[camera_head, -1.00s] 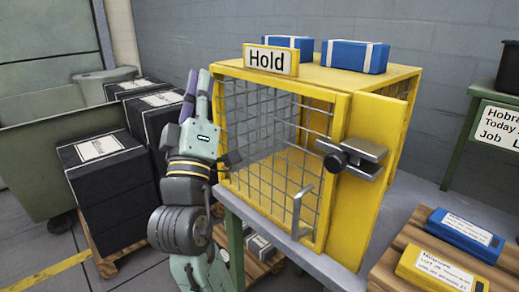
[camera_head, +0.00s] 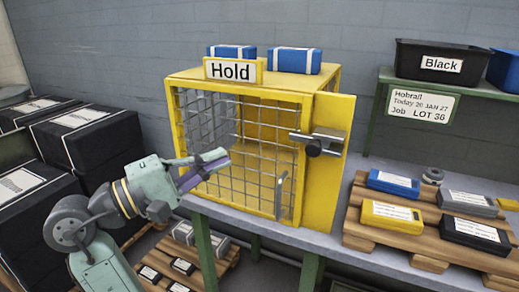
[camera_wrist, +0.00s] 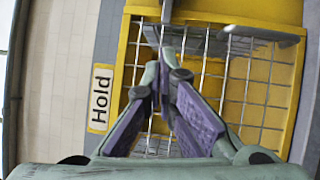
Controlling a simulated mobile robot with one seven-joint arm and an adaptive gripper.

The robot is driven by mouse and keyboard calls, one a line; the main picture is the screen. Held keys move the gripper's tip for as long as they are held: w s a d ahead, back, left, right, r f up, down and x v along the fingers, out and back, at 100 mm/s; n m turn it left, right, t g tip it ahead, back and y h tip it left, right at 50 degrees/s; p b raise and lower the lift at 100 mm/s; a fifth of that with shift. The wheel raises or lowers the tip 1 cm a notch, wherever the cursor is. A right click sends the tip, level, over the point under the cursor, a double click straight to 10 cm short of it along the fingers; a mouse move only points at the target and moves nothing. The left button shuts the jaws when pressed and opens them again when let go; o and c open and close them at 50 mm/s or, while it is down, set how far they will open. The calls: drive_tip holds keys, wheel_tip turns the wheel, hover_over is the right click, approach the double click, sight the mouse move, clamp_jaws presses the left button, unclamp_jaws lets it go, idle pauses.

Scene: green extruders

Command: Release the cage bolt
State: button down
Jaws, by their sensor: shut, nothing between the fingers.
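The yellow cage (camera_head: 255,77) with a wire mesh door (camera_head: 230,150) stands on a bench, and the door looks closed. The cage bolt (camera_head: 316,143), a grey bar with a dark round knob, sits across the right door post. A grey pull handle (camera_head: 281,195) is low on the door. My gripper (camera_head: 226,158) is in front of the mesh, left of the bolt and apart from it. In the wrist view my gripper (camera_wrist: 168,70) has its purple-padded fingers meeting at the tips, with nothing held. The mesh (camera_wrist: 255,85) is behind them.
A "Hold" sign (camera_head: 232,70) and two blue boxes (camera_head: 295,61) are on the cage top. Right of the cage, a pallet (camera_head: 355,225) carries several cartons. A shelf (camera_head: 410,85) holds a black bin (camera_head: 440,65). Black boxes (camera_head: 85,135) are stacked at left.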

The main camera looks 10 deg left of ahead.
drive_tip(key=shift+s+d+f+g+h, duration=0.15)
drive_tip(key=shift+s+g+h, duration=0.1)
drive_tip(key=shift+s+g, duration=0.2)
drive_tip(key=shift+s+f+g+h, duration=0.15)
drive_tip(key=shift+s+g+h, duration=0.1)
drive_tip(key=shift+s+g, duration=0.2)
drive_tip(key=shift+w, duration=0.1)
drive_tip(key=p, duration=0.4)
approach(308, 140)
drive_tip(key=x, duration=0.3)
drive_tip(key=shift+w+r, duration=0.1)
drive_tip(key=shift+w, duration=0.4)
drive_tip(key=shift+s+d, duration=0.1)
drive_tip(key=shift+d, duration=0.55)
